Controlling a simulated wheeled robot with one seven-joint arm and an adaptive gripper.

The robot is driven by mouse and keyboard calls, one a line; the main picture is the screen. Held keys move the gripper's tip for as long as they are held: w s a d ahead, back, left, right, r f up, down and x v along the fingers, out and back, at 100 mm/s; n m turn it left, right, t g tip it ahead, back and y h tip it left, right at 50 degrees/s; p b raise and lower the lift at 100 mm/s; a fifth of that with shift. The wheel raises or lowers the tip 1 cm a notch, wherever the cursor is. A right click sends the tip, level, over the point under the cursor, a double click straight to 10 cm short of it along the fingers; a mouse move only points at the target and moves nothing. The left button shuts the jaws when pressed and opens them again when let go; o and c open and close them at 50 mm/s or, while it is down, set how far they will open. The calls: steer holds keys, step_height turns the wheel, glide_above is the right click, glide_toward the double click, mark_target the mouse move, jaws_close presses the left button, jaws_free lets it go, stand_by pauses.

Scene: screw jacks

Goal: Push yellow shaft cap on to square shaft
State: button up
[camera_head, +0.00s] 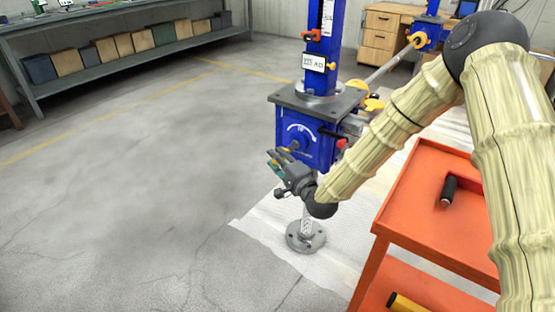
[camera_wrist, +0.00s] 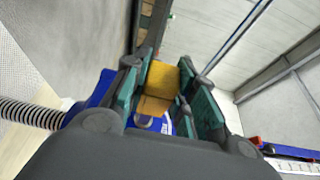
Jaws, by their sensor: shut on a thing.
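The yellow shaft cap (camera_wrist: 162,80) sits between the green pads of my gripper (camera_wrist: 158,92) in the wrist view. My gripper is shut on it. In the head view my gripper (camera_head: 277,162) is at the front face of the blue screw jack (camera_head: 300,130), just below a white curved arrow marking. Only a small yellow bit shows there by the fingers. The square shaft is not clearly visible, and I cannot tell whether the cap touches it. Blue jack housing (camera_wrist: 102,86) also shows behind the fingers in the wrist view.
A grey round floor base (camera_head: 305,236) is below the gripper. A workbench (camera_head: 120,65) stands at the back left. The floor on the left is clear.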

steer(key=shift+w+d, duration=0.75)
steer(key=shift+w, duration=0.25)
steer(key=shift+w+d, duration=0.75)
steer(key=shift+w, duration=0.25)
stand_by(1.1)
steer(key=o, duration=1.1)
